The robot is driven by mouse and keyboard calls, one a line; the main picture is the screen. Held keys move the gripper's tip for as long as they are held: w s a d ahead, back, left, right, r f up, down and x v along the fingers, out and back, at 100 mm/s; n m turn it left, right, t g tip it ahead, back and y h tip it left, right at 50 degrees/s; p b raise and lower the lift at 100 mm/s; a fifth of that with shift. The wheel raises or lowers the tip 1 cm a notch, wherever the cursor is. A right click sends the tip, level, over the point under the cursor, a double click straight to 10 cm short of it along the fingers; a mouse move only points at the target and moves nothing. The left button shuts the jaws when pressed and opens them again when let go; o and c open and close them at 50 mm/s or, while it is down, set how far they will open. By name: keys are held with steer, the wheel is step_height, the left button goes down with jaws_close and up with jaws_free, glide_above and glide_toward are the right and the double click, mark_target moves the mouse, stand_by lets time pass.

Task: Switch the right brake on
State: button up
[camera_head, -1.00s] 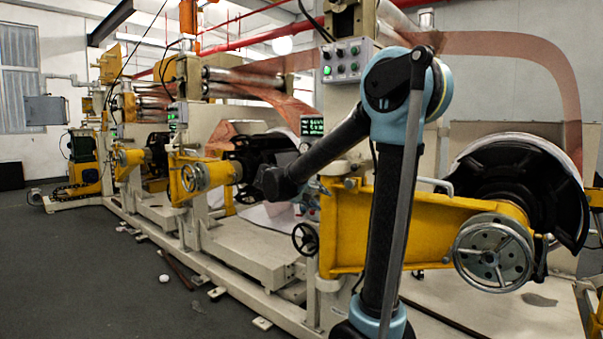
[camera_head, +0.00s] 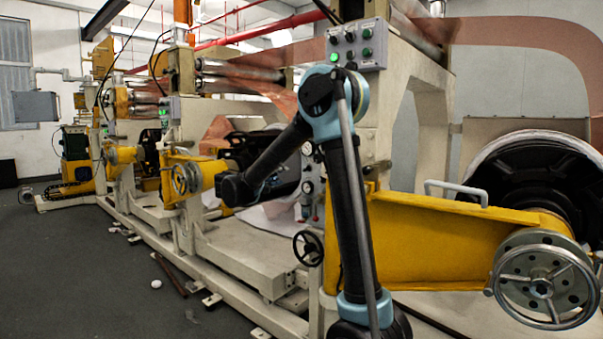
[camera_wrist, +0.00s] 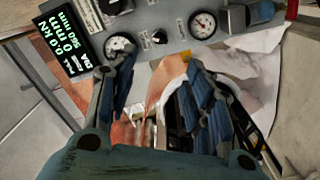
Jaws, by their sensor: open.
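A grey gauge panel fills the top of the wrist view (camera_wrist: 178,32). It has two round dials, a small black knob (camera_wrist: 159,37) between them, and a green-lit display (camera_wrist: 62,42) whose text is upside down. In the head view the panel (camera_head: 310,180) is partly visible behind my arm, with small red and green parts low on it. Which control is the right brake I cannot tell. My gripper (camera_wrist: 165,95) is open in the wrist view, its fingers apart with nothing held between them, below the dials in the picture. In the head view its fingers are not clear.
A yellow machine arm with a handwheel (camera_head: 541,287) stands at the right. A button box (camera_head: 357,45) is above my arm. A small black handwheel (camera_head: 308,247) is below the panel. Loose sheet (camera_wrist: 255,75) hangs behind my fingers. The floor at left is mostly open.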

mark_target(305, 169)
steer(key=x, duration=1.6)
steer(key=shift+w, duration=0.3)
steer(key=c, duration=1.1)
